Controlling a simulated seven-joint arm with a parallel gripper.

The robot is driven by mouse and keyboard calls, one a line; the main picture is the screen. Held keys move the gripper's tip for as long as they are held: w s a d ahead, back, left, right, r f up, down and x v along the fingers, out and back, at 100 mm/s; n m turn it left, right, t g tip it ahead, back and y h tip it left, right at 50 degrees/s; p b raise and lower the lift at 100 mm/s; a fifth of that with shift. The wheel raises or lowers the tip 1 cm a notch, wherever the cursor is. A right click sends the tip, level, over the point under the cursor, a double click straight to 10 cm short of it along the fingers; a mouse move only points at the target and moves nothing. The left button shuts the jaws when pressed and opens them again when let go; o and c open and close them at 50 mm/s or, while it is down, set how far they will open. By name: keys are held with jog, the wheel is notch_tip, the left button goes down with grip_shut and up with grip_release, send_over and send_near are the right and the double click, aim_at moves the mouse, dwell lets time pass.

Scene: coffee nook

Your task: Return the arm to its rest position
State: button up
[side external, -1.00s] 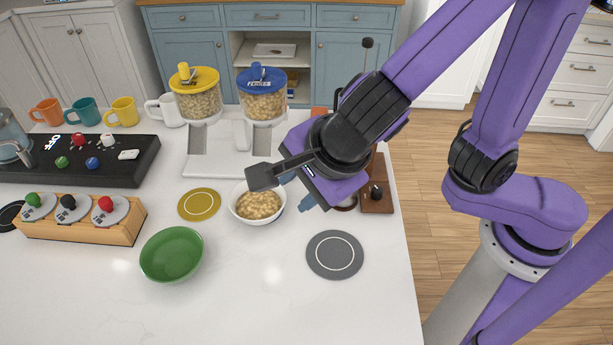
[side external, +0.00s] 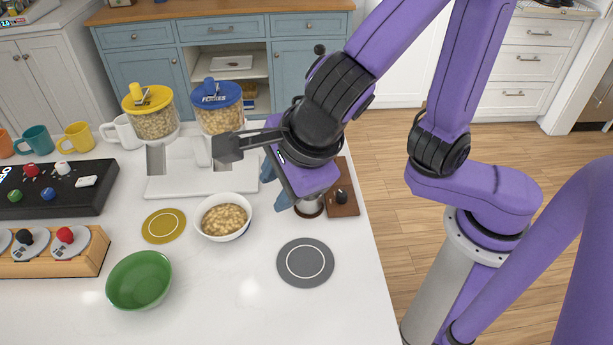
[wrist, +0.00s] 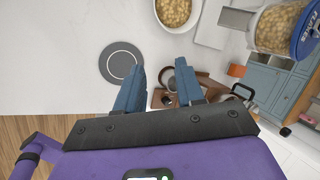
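My gripper (side external: 275,184) is raised over the counter, right of the bowl of flakes in the side view. Its two blue fingers stand apart and empty in the wrist view (wrist: 160,68). The white bowl of flakes (side external: 223,219) stands on the counter, close to the gripper but apart from it; it also shows at the top of the wrist view (wrist: 177,10). My purple arm reaches in from the right, bent at its joints.
A grey round mat (side external: 305,263), a yellow mat (side external: 163,226) and a green bowl (side external: 139,280) lie in front. A dispenser with a yellow lid (side external: 148,97) and one with a blue lid (side external: 217,93) stand behind. A wooden tamper stand (side external: 342,200) is beside the gripper, near the counter's right edge.

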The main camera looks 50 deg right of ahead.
jog(key=s+d+f+n+g, duration=0.2)
jog(key=s+d+n, duration=0.3)
jog(key=d+n, duration=0.5)
jog(key=s+d+f+n+g, duration=0.2)
jog(key=d+n, duration=0.9)
jog(key=n, duration=1.3)
jog(key=s+g, duration=0.1)
jog(key=s, duration=0.1)
jog(key=shift+s+f+y, duration=0.2)
jog(key=shift+s+y, duration=0.1)
jog(key=shift+s, duration=0.1)
jog(key=shift+o, duration=0.4)
jog(key=shift+a, duration=0.15)
